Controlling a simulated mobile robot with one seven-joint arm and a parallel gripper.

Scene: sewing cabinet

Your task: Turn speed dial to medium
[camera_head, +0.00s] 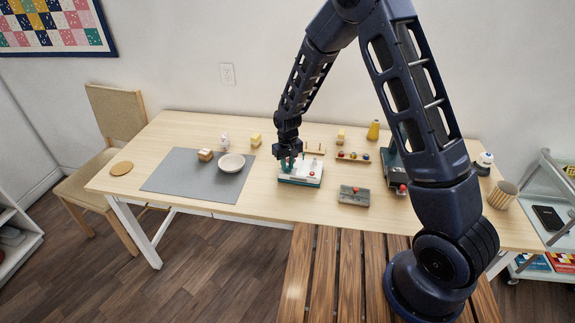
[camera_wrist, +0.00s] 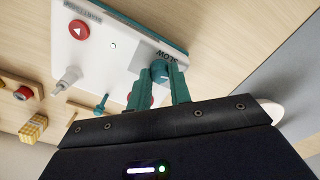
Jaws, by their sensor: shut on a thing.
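A white control panel with a green base (camera_head: 301,181) sits on the table, and it also shows in the wrist view (camera_wrist: 108,38). The speed dial (camera_wrist: 160,71) is a round teal knob near one end of the panel, with the word SLOW printed beside it. My gripper (camera_head: 290,163) reaches down onto the left part of the panel. Its green fingers (camera_wrist: 159,84) are shut on the dial, one on each side. They hide part of the dial, and I cannot make out its pointer. A red button with a white triangle (camera_wrist: 79,30) is on the panel.
A grey mat (camera_head: 170,178) with a white bowl (camera_head: 231,162) lies to the left. A grey box (camera_head: 354,196) with a red part stands right of the panel.

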